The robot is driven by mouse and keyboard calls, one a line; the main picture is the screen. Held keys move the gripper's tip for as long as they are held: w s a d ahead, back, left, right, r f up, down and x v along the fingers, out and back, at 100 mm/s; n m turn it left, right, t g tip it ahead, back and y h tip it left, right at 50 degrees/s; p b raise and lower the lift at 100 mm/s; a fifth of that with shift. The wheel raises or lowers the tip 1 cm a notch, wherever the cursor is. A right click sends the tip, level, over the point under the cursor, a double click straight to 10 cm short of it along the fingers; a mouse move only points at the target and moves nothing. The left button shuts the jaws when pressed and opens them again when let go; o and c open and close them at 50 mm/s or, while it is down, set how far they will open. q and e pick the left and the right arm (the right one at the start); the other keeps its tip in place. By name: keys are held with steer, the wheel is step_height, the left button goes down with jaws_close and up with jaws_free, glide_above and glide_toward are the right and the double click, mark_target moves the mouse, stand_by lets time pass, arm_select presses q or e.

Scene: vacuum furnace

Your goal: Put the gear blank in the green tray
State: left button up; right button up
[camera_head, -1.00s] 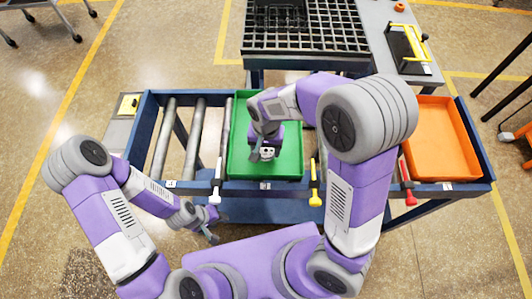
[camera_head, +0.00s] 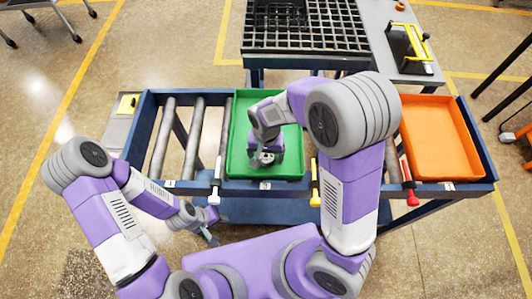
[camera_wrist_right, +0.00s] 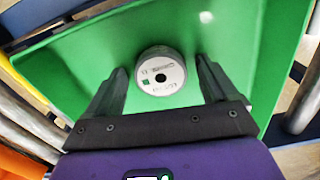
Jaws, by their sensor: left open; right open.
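The gear blank (camera_wrist_right: 162,72), a short round piece with a white printed face and a dark centre hole, lies in the green tray (camera_wrist_right: 262,60). In the head view, the gear blank (camera_head: 267,158) is partly hidden by my right gripper (camera_head: 262,160), near the front wall of the green tray (camera_head: 236,135). My right gripper is open over the blank. In the right wrist view, the blank lies between its two spread fingers, with visible gaps on both sides. My left gripper (camera_head: 208,234) is open and empty, low in front of the blue frame.
An orange tray (camera_head: 434,140) sits at the right end of the blue-framed roller stand (camera_head: 150,105). Bare rollers (camera_head: 192,140) lie left of the green tray. White, yellow and red handles line the front rail. A black grid table (camera_head: 300,35) stands behind.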

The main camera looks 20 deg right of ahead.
mark_target(266, 157)
step_height(266, 157, up, 12)
steer(key=p, duration=0.3)
steer(key=shift+r, duration=0.2)
stand_by(0.6)
